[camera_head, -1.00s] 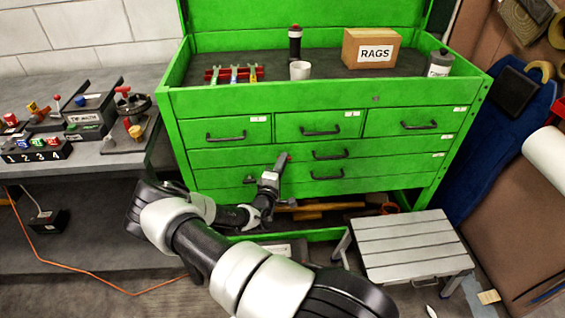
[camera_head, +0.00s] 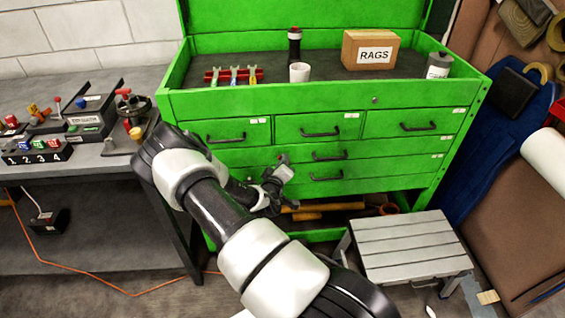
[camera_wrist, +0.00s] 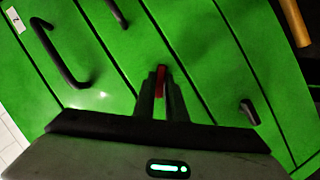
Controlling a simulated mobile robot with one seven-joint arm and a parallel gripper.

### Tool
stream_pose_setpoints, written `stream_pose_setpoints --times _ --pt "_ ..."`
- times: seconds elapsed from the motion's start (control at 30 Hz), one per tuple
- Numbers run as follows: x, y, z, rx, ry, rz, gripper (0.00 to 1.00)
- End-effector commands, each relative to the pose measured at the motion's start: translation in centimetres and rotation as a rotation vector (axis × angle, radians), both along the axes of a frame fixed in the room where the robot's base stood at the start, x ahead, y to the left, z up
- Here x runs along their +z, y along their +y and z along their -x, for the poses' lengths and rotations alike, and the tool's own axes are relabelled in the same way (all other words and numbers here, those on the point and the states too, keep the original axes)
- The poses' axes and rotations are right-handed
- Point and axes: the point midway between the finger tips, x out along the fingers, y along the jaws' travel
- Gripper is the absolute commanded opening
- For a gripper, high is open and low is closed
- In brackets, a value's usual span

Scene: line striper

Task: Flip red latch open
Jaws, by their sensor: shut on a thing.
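A small red piece, the red latch (camera_wrist: 161,80), shows between the fingertips in the wrist view, against the green drawer front. My gripper (camera_wrist: 158,88) is shut on it, and its fingers cover most of it. In the head view my gripper (camera_head: 283,162) is at the front of the green tool chest (camera_head: 340,102), left of the middle of the lower drawers. The latch cannot be made out there, so its exact angle is unclear.
Dark drawer handles (camera_wrist: 62,55) stick out near my gripper in the wrist view. A grey step stool (camera_head: 412,250) stands at the lower right. A workbench with levers and buttons (camera_head: 38,150) is at the left. A box marked RAGS (camera_head: 370,49) sits on the chest.

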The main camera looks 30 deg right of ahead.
Motion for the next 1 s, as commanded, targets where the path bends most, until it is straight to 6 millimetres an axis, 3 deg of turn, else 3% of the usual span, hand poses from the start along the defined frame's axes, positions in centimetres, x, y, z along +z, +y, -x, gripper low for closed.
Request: stream_pose_setpoints --times 0.6,1.0 --pt "0.18 -0.51 0.18 -0.003 -0.255 -0.517 0.00" --pt "0.25 -0.56 0.18 0.000 -0.360 -0.736 0.00"
